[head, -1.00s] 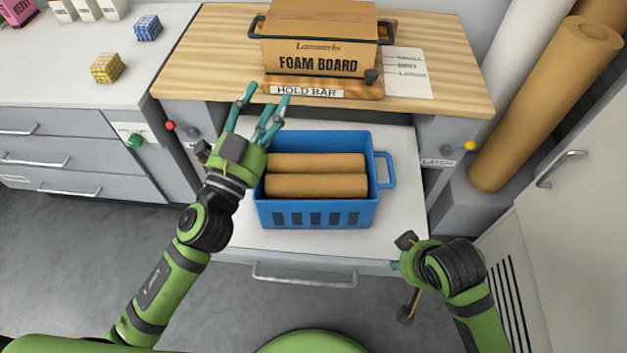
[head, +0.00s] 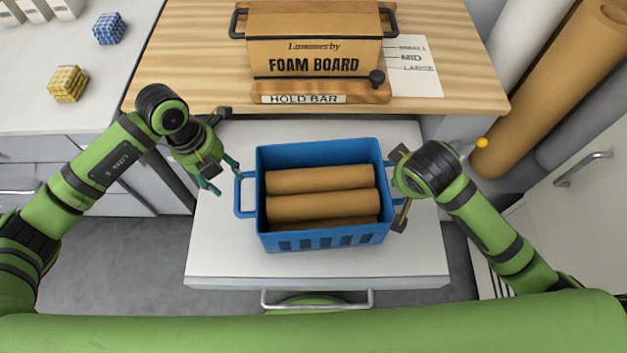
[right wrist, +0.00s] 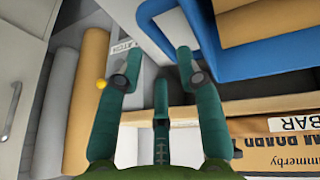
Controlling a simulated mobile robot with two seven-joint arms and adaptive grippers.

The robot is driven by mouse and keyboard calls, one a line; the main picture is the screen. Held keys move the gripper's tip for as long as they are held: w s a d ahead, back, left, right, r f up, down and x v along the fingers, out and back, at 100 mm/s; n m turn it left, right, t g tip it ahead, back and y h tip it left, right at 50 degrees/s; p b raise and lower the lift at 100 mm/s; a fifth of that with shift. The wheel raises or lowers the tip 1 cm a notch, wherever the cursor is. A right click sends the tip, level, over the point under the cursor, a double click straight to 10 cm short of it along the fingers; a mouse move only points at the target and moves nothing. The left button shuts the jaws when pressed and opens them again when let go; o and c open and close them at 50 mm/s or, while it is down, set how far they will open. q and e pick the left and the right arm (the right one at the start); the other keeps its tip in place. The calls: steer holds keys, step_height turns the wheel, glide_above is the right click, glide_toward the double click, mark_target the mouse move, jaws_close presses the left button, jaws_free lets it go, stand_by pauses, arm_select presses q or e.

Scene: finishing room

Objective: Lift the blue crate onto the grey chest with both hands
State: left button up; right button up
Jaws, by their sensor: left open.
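The blue crate (head: 325,240) stands upright on a white pull-out surface (head: 225,262), holding brown rolls (head: 320,203). Its left loop handle (head: 240,196) is clear in the head view; the right one is mostly covered by my right gripper. My left gripper (head: 222,174) is open and empty, just left of that left handle. My right gripper (head: 402,192) is at the crate's right side, its fingers largely hidden. In the right wrist view its fingers (right wrist: 158,72) are spread, close to the blue handle; contact is unclear. The grey chest (head: 100,165) with a white top appears at the left.
A wooden worktop (head: 455,90) behind the crate bears a foam board box (head: 315,62), a hold bar (head: 375,95) and a printed sheet (head: 415,65). Yellow (head: 67,84) and blue (head: 109,29) cubes sit on the left counter.

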mark_target(236, 189)
arm_select(q)
steer(key=shift+s+d+f, duration=0.1)
steer(key=shift+d+f, duration=0.15)
steer(key=shift+f, duration=0.9)
steer(key=shift+s+d+f, duration=0.1)
steer(key=shift+d+f, duration=0.1)
steer(key=shift+f, duration=0.9)
steer(key=shift+d+f, duration=0.25)
steer(key=shift+f, duration=0.9)
arm_select(e)
steer(key=shift+x, duration=3.4)
steer(key=shift+s+d, duration=0.15)
arm_select(q)
steer(key=c, duration=0.7)
arm_select(e)
steer(key=c, duration=0.7)
arm_select(q)
jaws_close()
arm_select(e)
jaws_close()
arm_select(q)
steer(key=shift+r, duration=0.1)
